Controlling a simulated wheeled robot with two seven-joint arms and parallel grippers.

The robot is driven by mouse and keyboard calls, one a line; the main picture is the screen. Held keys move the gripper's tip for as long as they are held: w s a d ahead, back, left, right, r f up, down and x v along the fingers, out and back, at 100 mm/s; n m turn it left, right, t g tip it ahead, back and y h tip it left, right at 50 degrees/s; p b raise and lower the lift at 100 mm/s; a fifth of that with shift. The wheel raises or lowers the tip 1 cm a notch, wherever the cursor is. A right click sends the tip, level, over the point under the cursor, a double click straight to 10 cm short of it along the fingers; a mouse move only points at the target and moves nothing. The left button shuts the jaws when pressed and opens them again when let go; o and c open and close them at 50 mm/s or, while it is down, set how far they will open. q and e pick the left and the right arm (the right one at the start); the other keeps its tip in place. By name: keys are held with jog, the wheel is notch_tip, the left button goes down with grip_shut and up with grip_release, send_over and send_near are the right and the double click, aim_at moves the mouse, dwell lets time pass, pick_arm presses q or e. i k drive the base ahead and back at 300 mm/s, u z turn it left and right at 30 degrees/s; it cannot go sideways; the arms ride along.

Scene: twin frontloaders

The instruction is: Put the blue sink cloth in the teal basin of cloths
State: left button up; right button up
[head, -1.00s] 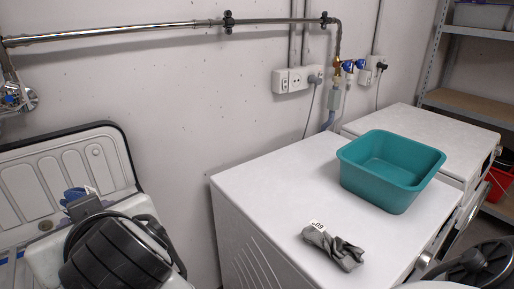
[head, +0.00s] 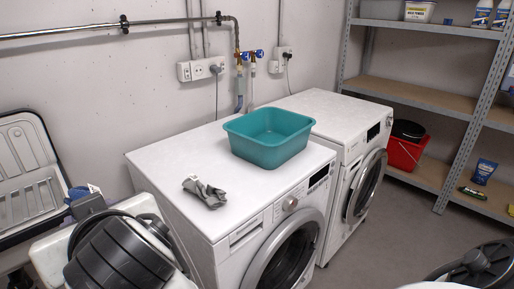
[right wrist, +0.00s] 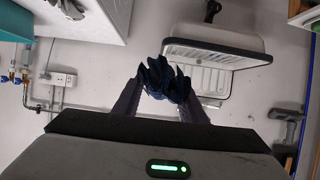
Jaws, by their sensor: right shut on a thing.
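The blue sink cloth (head: 78,194) is at the left of the head view, bunched up, with a small pale patch beside it. My right gripper (right wrist: 163,98) is shut on the cloth (right wrist: 162,80), which sticks out crumpled beyond the fingers in the right wrist view. The teal basin (head: 268,156) stands upright on the white washing machines, well to the right of the held cloth. I see no cloth in its visible interior. It also shows at the top left corner of the right wrist view (right wrist: 20,22). My left gripper is not in view.
A grey cloth (head: 205,191) lies on the near white washing machine (head: 170,165), left of the basin. Taps and a pipe (head: 240,60) run along the wall behind. A sink (head: 25,165) is at the left. A shelf (head: 420,90) and red bucket (head: 405,150) stand at the right.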

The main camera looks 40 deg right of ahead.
aim_at(255, 162)
jog(key=z, duration=0.5)
jog(key=i, duration=1)
jog(key=z, duration=0.05)
